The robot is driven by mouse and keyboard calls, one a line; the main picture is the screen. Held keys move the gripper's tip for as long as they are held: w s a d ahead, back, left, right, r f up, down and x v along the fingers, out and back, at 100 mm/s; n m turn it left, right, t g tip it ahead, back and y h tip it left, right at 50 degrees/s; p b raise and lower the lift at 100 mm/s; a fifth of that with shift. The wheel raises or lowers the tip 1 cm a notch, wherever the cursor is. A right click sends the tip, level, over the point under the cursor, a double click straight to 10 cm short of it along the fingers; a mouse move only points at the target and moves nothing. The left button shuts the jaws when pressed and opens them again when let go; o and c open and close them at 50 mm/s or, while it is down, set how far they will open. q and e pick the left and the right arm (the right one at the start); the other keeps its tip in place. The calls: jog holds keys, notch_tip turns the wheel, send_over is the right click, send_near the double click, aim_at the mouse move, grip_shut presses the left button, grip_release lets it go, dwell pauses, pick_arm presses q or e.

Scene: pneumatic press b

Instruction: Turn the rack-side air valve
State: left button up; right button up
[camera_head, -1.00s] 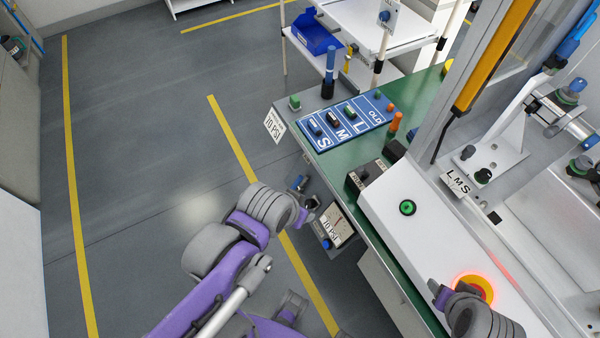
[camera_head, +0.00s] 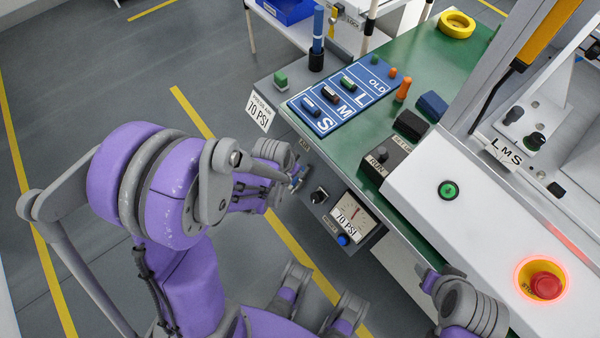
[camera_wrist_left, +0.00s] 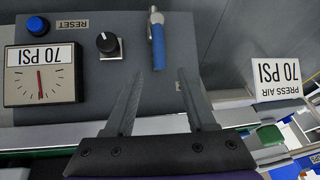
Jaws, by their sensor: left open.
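A blue-handled air valve (camera_wrist_left: 158,46) sits on the grey front panel, its handle pointing down toward my gripper in the left wrist view. In the head view the valve (camera_head: 298,178) is partly hidden by my gripper. My left gripper (camera_wrist_left: 160,78) is open, its fingertips on either side of the line of the handle and close to its free end. It seems empty, and I cannot tell whether it touches the handle. In the head view my left gripper (camera_head: 284,184) is at the panel. My right gripper (camera_head: 432,280) is low at the right, beside the white console; its fingers are unclear.
The panel also has a black knob (camera_wrist_left: 107,43), a 70 PSI gauge (camera_wrist_left: 42,84) and a blue reset button (camera_wrist_left: 37,27). A PRESS AIR 70 PSI sign (camera_wrist_left: 277,78) stands beside it. The red stop button (camera_head: 546,286) is near my right gripper. Floor left of the bench is clear.

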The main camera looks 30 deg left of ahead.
pick_arm(q)
jog(key=b+x, duration=0.2)
jog(key=x, duration=0.8)
grip_shut()
dwell(1.2)
